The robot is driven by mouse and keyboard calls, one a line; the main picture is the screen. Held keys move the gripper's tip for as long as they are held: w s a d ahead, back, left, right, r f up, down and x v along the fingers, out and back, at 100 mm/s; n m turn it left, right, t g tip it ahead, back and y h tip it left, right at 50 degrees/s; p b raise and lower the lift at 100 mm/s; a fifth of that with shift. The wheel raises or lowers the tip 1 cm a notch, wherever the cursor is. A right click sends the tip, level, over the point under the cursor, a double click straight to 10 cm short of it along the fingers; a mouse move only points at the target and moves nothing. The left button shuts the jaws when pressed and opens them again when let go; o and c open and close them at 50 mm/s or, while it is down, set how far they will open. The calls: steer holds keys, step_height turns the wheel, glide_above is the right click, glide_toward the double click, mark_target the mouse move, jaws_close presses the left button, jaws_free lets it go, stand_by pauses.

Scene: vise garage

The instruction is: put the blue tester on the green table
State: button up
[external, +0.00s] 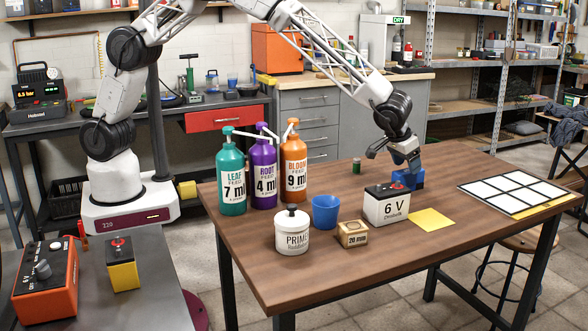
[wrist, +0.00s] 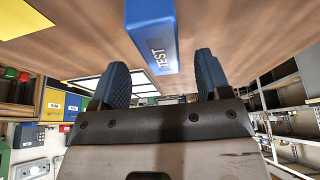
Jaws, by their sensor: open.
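The blue tester (external: 414,180) stands on the brown wooden table, behind and right of the white 6 V battery, which partly covers it. In the wrist view the tester (wrist: 150,30) shows the word TEST and is cut off by the top edge. My gripper (external: 393,156) is open and empty, low over the table at the tester. In the wrist view the tester appears ahead of the gap between its fingers (wrist: 161,62); I cannot tell if they touch it. No green table can be made out; the table top (external: 290,268) here is brown.
The 6 V battery (external: 386,209) is close by, with a yellow square (external: 431,220) to its right. A blue cup (external: 325,213), wooden block (external: 352,236), white jar (external: 292,235) and pump bottles (external: 263,178) stand left. A white gridded panel (external: 515,188) lies right.

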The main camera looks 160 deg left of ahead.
steer(key=shift+x, duration=2.55)
steer(key=c, duration=1.2)
steer(key=shift+o, duration=0.2)
steer(key=shift+a+r, duration=0.1)
steer(key=shift+r, duration=0.05)
steer(key=shift+r, duration=1.5)
steer(key=shift+s+d+r, duration=0.15)
steer(key=shift+s+d, duration=0.05)
steer(key=shift+d, duration=0.05)
steer(key=s+d, duration=0.3)
steer(key=d, duration=0.1)
steer(key=s+d+r, duration=0.1)
steer(key=s+d, duration=0.2)
steer(key=d, duration=0.1)
steer(key=s+d, duration=0.3)
steer(key=d, duration=0.1)
steer(key=shift+d+r, duration=0.2)
steer(key=shift+d, duration=0.1)
